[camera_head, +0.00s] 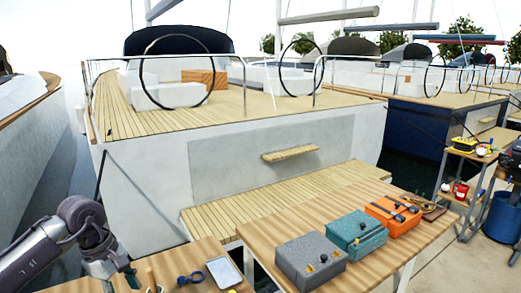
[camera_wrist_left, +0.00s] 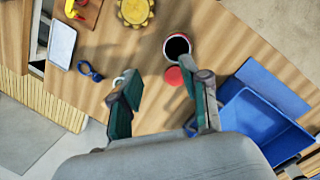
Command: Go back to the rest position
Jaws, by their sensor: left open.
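My left arm (camera_head: 45,250) comes in at the lower left of the head view and bends down towards the near table. In the left wrist view my left gripper (camera_wrist_left: 163,88) is open, its two dark green fingers apart with nothing between them. It is over the wooden table, with a dark-filled round container (camera_wrist_left: 177,44) and a red disc (camera_wrist_left: 174,76) close to the right finger. How high the fingers are above the table I cannot tell. My right gripper is in neither view.
A pale rectangular tray (camera_head: 223,271) and a blue ring-shaped item (camera_head: 190,279) lie on the near table. Grey (camera_head: 310,264), teal (camera_head: 357,236) and orange (camera_head: 393,214) boxes stand on the table to the right. A blue bin (camera_wrist_left: 262,122) is at the right of the wrist view. A sailboat (camera_head: 140,190) lies behind.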

